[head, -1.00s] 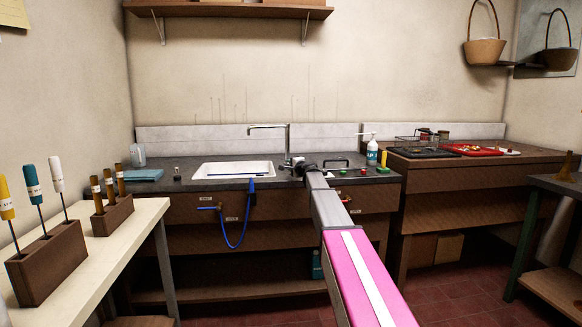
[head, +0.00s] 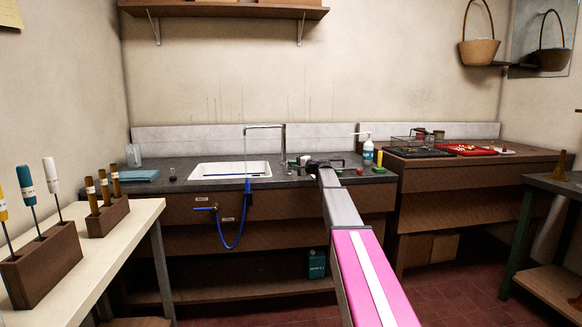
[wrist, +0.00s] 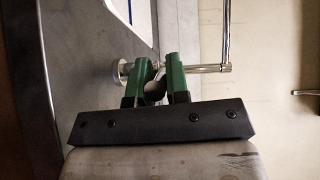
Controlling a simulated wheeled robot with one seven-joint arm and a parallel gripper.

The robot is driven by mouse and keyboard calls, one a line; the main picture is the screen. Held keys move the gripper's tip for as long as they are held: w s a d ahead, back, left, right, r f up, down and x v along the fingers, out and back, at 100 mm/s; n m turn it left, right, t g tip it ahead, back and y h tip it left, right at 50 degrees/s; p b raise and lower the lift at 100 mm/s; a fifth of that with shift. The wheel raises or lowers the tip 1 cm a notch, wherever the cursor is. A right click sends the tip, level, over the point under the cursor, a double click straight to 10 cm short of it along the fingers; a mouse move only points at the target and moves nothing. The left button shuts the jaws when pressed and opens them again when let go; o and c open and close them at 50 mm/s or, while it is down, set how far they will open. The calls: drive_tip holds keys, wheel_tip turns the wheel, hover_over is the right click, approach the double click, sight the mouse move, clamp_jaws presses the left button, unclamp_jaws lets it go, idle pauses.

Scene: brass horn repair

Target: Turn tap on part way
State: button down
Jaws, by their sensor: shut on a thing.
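The metal tap (head: 283,145) stands behind the white sink (head: 215,171), with its spout bent left over the basin. A thin pale line, which looks like running water, hangs below the spout tip. In the wrist view the tap's body (wrist: 205,68) runs sideways past my fingertips. My gripper (wrist: 153,62) has green fingers, shut on the tap's rounded grey handle (wrist: 154,90); the fingers partly hide it. In the head view my gripper (head: 298,166) is just right of the tap, low over the counter, and small to see.
A blue hose (head: 242,228) hangs at the cabinet front below the sink. A red tray (head: 466,149) lies on the right bench. Handled tools (head: 28,190) stand at left.

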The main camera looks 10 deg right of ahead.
idle(0.3)
drive_tip(key=c, duration=1.1)
unclamp_jaws()
drive_tip(key=shift+d, duration=0.1)
drive_tip(key=v, duration=1)
drive_tip(key=shift+s+d, duration=0.25)
